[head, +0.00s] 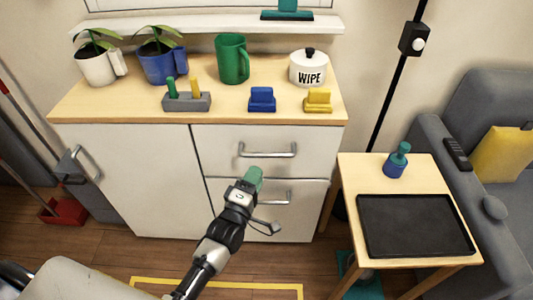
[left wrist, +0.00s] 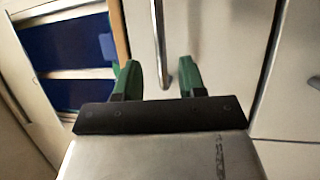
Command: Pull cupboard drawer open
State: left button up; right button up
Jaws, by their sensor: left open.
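The cupboard (head: 150,165) is white with a wooden top, a door on the left and two drawers on the right. The upper drawer (head: 220,145) and lower drawer (head: 307,220) look closed. The upper drawer's metal handle (head: 268,155) is in clear view; the lower handle (head: 275,199) is partly hidden by my arm. My left gripper (head: 254,178) is in front of the drawers, with its green fingertips between the two handles in the head view. In the left wrist view, the gripper (left wrist: 159,77) is open and a metal bar handle (left wrist: 160,50) reaches between its fingers. I cannot tell if they touch.
A side table (head: 342,180) with a black tray (head: 414,225) stands to the right, near a grey sofa (head: 440,135). Plants, a green mug (head: 232,60) and a white pot (head: 308,69) stand on the cupboard. The floor before it is mostly clear.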

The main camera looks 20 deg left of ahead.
aim_at(267, 154)
pick_arm(q)
jog(key=shift+b+x, duration=0.3)
jog(key=shift+x, duration=3.6)
pick_arm(e)
jog(key=shift+w+a+r, duration=0.15)
jog(key=shift+w+r, duration=0.6)
jog(key=shift+w, duration=0.15)
pick_arm(q)
jog(key=shift+c, duration=0.3)
grip_shut()
pick_arm(e)
jog(key=shift+s, duration=0.1)
